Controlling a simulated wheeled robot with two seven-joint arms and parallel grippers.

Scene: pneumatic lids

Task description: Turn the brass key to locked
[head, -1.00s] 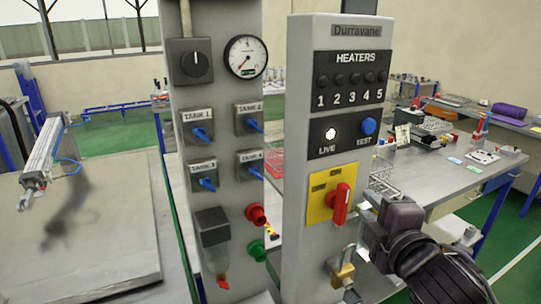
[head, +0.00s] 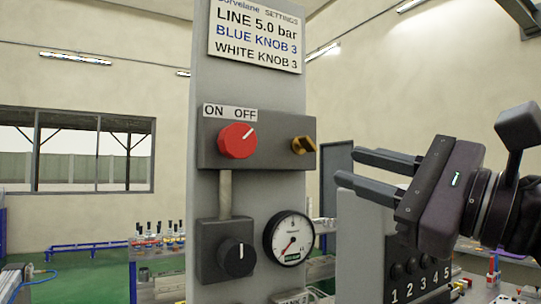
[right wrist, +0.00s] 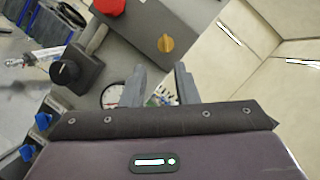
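The brass key (head: 302,146) sits at the right end of a dark grey box (head: 270,150) on the upright grey panel. In the right wrist view the brass key (right wrist: 166,43) is ahead of the fingers, apart from them. A red knob (head: 237,141) with a white pointer is left of it, under an ON OFF label; the pointer leans toward OFF. My right gripper (head: 346,168) is open and empty, right of the key and slightly lower, its two fingers pointing left. My left gripper is not in view. I see no readable lock marking by the key.
Below the box are a black knob (head: 239,257) and a round gauge (head: 289,238). A settings sign (head: 256,32) is at the top of the panel. The heaters panel (head: 361,245) stands below my right gripper.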

